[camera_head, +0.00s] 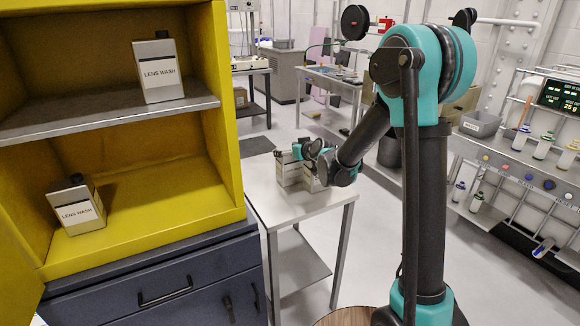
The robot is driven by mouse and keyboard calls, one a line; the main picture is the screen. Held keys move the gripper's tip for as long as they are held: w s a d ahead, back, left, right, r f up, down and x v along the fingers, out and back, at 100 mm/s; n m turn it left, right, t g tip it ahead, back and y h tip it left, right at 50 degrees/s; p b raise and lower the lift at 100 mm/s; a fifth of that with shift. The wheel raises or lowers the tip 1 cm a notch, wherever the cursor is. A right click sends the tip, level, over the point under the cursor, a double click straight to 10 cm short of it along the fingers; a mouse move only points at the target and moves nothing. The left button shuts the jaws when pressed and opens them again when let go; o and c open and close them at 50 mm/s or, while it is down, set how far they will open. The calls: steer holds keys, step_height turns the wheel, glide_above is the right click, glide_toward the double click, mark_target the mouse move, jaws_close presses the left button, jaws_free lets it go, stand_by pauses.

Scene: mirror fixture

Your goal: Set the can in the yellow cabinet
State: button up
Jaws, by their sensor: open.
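The yellow cabinet (222,110) stands open at the left, with a grey shelf (110,121) across it. A white lens wash can (161,78) with a dark cap stands on the shelf. Another lens wash can (78,210) stands on the cabinet floor at the left.
Dark blue drawers (165,285) sit under the cabinet. The right part of the cabinet floor and the shelf's left part are bare. Racks with bottles (545,145) stand at the right; another table (335,85) stands behind.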

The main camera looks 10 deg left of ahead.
steer(key=shift+w+a, duration=0.1)
steer(key=c, duration=1.7)
